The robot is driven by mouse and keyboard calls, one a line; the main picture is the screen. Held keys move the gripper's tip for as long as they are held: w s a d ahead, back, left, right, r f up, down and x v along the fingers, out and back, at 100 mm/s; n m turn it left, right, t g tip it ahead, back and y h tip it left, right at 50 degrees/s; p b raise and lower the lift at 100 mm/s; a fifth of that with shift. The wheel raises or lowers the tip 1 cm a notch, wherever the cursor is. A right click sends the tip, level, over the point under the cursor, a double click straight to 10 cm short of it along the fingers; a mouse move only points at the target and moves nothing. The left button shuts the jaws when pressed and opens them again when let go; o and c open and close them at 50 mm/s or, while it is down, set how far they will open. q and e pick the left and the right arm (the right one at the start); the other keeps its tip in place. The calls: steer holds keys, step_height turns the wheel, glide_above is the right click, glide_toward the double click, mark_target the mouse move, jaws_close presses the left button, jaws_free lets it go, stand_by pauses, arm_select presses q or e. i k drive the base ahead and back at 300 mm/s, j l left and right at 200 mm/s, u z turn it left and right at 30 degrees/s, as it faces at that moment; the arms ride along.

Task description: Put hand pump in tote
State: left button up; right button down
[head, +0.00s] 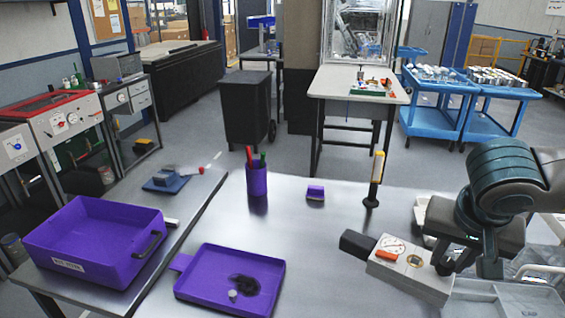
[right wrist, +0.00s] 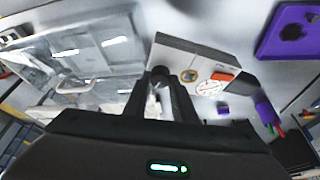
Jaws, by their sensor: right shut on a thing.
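The tote (head: 95,232), a deep purple bin with a white label and a dark handle, sits on the left bench. It looks empty. My right gripper (head: 443,262) is shut on a dark knob at the end of a pale grey box-shaped device (head: 412,268), at the right of the table. The device has a dial, an orange label and a black end block; I take it for the hand pump, though I cannot be sure. In the right wrist view the fingers (right wrist: 165,85) close around the knob beside the device (right wrist: 190,62). My left gripper is not in view.
A shallow purple tray (head: 225,299) with a dark patch and small part lies between device and tote. A purple pen cup (head: 257,181), small purple block (head: 315,193) and upright yellow-black tool (head: 376,178) stand behind. Clear plastic trays (head: 505,299) lie front right.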

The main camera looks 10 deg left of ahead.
mark_target(89, 253)
steer(key=i+j+u, duration=0.2)
steer(key=j, duration=0.25)
steer(key=j+u, duration=0.25)
steer(key=j, duration=0.15)
steer(key=i+j+u, duration=0.2)
steer(key=j, duration=0.2)
steer(key=i+j, duration=0.25)
steer(key=j, duration=0.2)
steer(key=i+j, duration=0.3)
steer(key=j, duration=0.15)
steer(key=k+u, duration=0.05)
